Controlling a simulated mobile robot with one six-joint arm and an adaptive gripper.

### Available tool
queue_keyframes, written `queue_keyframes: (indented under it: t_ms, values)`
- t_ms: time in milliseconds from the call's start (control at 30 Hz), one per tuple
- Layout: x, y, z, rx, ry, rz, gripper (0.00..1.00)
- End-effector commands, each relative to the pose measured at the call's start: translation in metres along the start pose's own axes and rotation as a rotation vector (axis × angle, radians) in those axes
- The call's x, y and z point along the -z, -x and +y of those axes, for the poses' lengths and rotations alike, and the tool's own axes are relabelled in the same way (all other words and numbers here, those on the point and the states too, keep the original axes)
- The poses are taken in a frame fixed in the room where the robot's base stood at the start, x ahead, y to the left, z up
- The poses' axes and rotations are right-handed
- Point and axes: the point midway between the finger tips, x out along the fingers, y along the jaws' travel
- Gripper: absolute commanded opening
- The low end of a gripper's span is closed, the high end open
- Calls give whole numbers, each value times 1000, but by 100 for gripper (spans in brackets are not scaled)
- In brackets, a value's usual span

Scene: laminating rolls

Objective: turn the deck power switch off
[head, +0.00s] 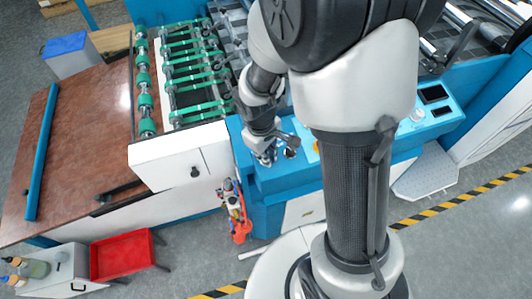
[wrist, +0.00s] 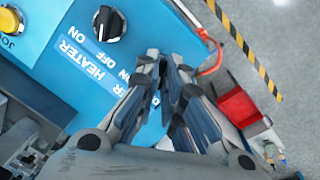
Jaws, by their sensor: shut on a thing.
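The blue control deck (wrist: 60,75) fills the left of the wrist view. It carries a black knob (wrist: 109,24) with a white pointer beside a HEATER label (wrist: 82,62). A second label, ending in "ER" with ON and OFF, is partly covered by my fingers. My gripper (wrist: 165,62) is at the deck beside that label, its fingertips close together and shut on the power switch. The switch itself is hidden by the fingers, so its setting cannot be seen. In the head view my gripper (head: 265,157) points down at the deck's left end, left of the black knob (head: 290,152).
A yellow JOG button (wrist: 10,19) is on the deck. Green-ringed rollers (head: 190,75) lie behind and left of my gripper. A red tray (head: 122,255) and a cart with bottles (head: 45,272) stand at lower left. Grey floor lies right of the striped tape (head: 460,200).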

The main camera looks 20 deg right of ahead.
Motion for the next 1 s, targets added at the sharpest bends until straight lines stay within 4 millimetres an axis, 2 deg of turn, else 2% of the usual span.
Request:
queue_keyframes:
  t_ms: [133, 167, 467, 800, 867, 1000]
  values:
    - [0, 0, 0, -1, 3, 1, 0]
    - [0, 0, 0, -1, 3, 1, 9]
    - [0, 0, 0, 0, 1, 0, 28]
    - [0, 2, 0, -1, 0, 1, 28]
    - [0, 7, 0, -1, -1, 1, 28]
    - [2, 30, 1, -3, 0, 6, 28]
